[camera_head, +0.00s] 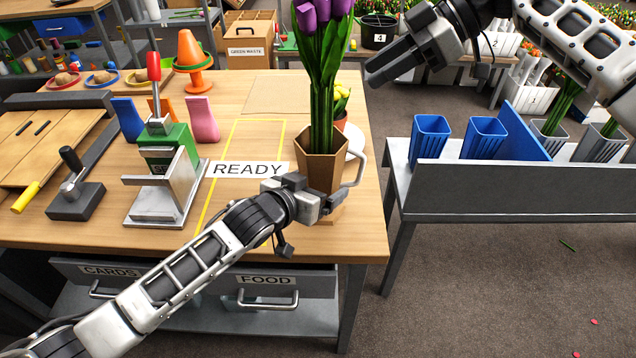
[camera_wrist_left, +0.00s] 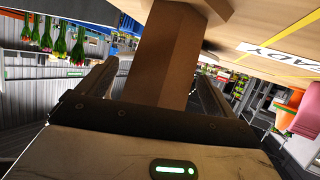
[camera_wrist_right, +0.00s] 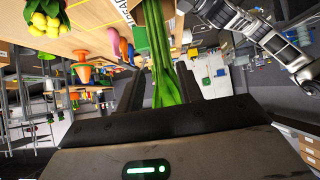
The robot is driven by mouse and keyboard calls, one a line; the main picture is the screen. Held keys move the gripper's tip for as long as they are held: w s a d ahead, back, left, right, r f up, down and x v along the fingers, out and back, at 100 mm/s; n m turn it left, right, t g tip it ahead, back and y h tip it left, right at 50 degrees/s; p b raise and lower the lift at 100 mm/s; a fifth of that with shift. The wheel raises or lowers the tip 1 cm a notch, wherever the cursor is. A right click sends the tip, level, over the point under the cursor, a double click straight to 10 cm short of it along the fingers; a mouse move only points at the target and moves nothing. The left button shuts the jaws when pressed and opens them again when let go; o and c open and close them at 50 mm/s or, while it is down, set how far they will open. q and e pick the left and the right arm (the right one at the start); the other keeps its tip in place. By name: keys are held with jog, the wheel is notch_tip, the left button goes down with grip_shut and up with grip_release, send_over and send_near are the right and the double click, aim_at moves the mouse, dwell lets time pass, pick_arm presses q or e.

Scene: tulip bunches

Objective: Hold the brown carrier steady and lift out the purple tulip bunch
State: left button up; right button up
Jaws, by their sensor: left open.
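The purple tulip bunch (camera_head: 318,75) stands upright in the brown carrier (camera_head: 321,172) at the workbench's right end. Its green stems also show in the right wrist view (camera_wrist_right: 172,80). My left gripper (camera_head: 312,193) is low at the carrier, with its open fingers on either side of the brown wall in the left wrist view (camera_wrist_left: 163,60). Whether either finger touches it I cannot tell. My right gripper (camera_head: 374,75) is open and empty, right of the stems and apart from them. In the right wrist view the stems appear between its fingers. The blooms are partly cut off at the top.
A READY sign (camera_head: 248,169) and a metal press (camera_head: 168,190) are to the left. Blue buckets (camera_head: 430,138) stand on a side table to the right.

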pick_arm(q)
jog(key=shift+w+d+f, duration=0.25)
jog(key=shift+w+d, duration=0.1)
jog(key=shift+w, duration=0.2)
jog(key=c, duration=1.1)
